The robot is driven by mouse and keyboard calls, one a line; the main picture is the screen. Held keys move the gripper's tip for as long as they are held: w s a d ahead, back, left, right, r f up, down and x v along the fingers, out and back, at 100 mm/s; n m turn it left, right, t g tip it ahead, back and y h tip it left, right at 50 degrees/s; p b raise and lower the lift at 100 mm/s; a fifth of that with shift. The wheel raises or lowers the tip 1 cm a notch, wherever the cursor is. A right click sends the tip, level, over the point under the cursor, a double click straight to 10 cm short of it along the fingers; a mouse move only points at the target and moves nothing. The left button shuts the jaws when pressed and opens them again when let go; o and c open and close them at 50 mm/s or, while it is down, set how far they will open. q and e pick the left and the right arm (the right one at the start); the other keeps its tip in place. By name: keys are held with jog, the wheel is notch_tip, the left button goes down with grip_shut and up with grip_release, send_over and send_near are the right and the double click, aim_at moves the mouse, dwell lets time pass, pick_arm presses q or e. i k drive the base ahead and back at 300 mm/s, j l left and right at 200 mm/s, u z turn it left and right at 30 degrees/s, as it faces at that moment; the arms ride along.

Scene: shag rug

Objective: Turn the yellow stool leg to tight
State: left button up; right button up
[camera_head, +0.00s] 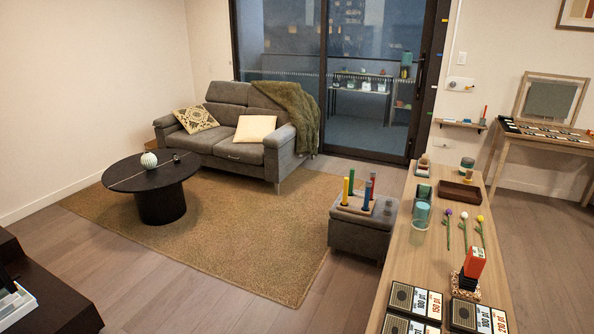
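The yellow stool leg (346,191) stands upright at the left front of a small wooden stool seat (356,208). The seat lies on a grey ottoman (359,236) right of the rug. How tightly the yellow leg sits is too small to tell. Neither of my grippers is in view.
A long wooden table (436,258) with cards, flowers and small containers stands right of the ottoman. A rug (245,225), a black round table (152,172) and a grey sofa (235,135) lie to the left. Wood floor (150,290) is clear in front.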

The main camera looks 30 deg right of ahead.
aim_at(345, 186)
jog(key=i+j+z, duration=0.1)
jog(key=i, duration=0.35)
jog(key=i+j+z, duration=0.1)
jog(key=i, duration=0.4)
jog(key=i+l+z, duration=0.1)
jog(key=i+z, duration=0.65)
jog(key=z, duration=0.15)
jog(key=i+j+z, duration=0.15)
jog(key=i+z, duration=0.2)
jog(key=z, duration=0.15)
jog(key=i+z, duration=0.25)
jog(key=i, duration=0.1)
